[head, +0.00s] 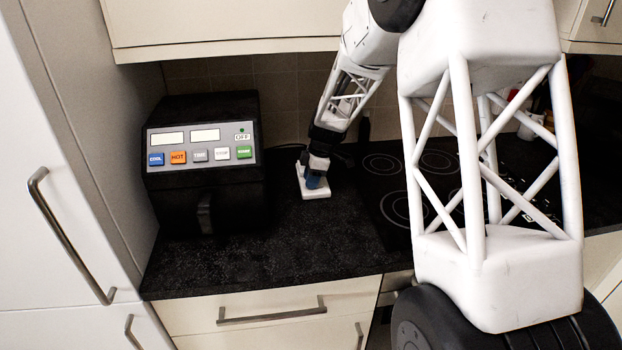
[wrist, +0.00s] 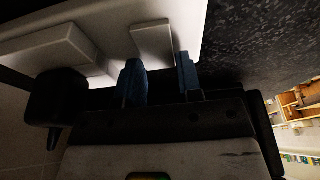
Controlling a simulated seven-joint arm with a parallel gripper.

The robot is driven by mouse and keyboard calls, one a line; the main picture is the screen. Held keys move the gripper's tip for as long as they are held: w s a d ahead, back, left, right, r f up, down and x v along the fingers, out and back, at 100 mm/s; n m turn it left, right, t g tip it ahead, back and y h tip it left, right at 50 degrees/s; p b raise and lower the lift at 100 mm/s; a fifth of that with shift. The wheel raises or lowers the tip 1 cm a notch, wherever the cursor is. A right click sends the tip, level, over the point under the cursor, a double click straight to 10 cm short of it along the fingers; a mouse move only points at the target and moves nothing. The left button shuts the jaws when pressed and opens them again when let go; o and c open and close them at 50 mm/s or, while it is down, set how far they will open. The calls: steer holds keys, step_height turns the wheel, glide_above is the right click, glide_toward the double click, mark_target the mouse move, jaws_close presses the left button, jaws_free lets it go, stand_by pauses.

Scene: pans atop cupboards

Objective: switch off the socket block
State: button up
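The white socket block (head: 318,194) lies on the dark worktop, right of the black appliance. In the wrist view the block (wrist: 110,15) fills the upper left, with a raised white piece, seemingly a switch (wrist: 152,42), and a larger raised piece (wrist: 45,50) to its left. My gripper (head: 314,181) points down at the block and hides part of it. In the wrist view my gripper (wrist: 160,78) has its two blue fingers apart, with nothing held between them. The fingertips are close to the switch; I cannot tell whether they touch it. The switch position is unclear.
A black appliance (head: 205,165) with coloured buttons stands left of the block. The black hob (head: 385,205) lies to the right. Cupboards (head: 230,25) hang above. A dark plug-like object (wrist: 55,100) sits beside the block. Bare worktop (head: 300,240) lies in front.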

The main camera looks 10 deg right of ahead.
steer(key=o, duration=0.4)
steer(key=shift+r, duration=0.1)
steer(key=shift+v, duration=3.8)
steer(key=s+d+r+m+t+h, duration=0.1)
steer(key=s+r+m, duration=0.45)
steer(key=s, duration=0.65)
steer(key=s+r+m+h, duration=0.1)
steer(key=s+r+m, duration=0.4)
steer(key=s, duration=0.7)
steer(key=s+d+m+t+h, duration=0.1)
steer(key=s+m, duration=0.6)
steer(key=s, duration=1.7)
steer(key=shift+s+d+f+m+t, duration=0.15)
steer(key=shift+d+f+m+t, duration=0.2)
steer(key=shift+d, duration=0.2)
